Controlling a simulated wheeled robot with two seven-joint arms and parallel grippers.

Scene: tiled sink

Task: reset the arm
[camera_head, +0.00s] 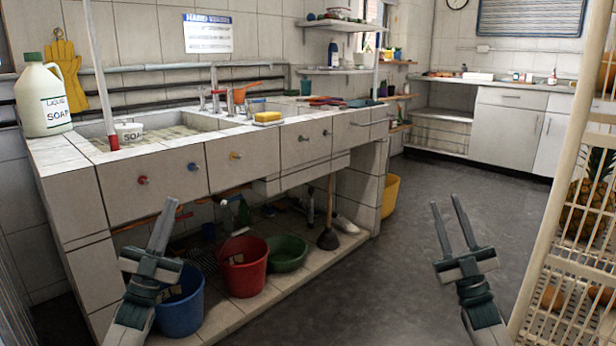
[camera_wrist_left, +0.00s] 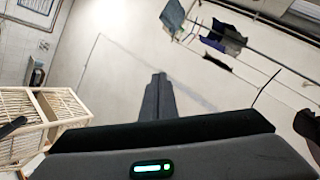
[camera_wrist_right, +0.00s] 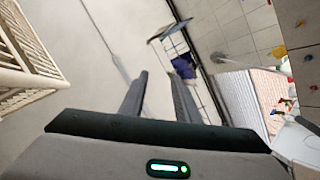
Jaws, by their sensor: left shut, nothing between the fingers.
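My left gripper (camera_head: 171,205) is raised in front of the tiled sink counter (camera_head: 130,163), pointing up. Its fingers are together with nothing between them; the left wrist view shows them side by side (camera_wrist_left: 157,80). My right gripper (camera_head: 448,201) is raised over the open floor at the right, fingers pointing up. Its fingers stand apart and empty, and the gap also shows in the right wrist view (camera_wrist_right: 160,80). Neither gripper touches anything that I can see.
A blue bucket (camera_head: 180,308), a red bucket (camera_head: 243,270) and a green basin (camera_head: 287,254) stand under the counter. A soap jug (camera_head: 43,98) and a yellow sponge (camera_head: 267,118) are on top. A cream rack (camera_head: 545,230) stands at the right. The floor between is clear.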

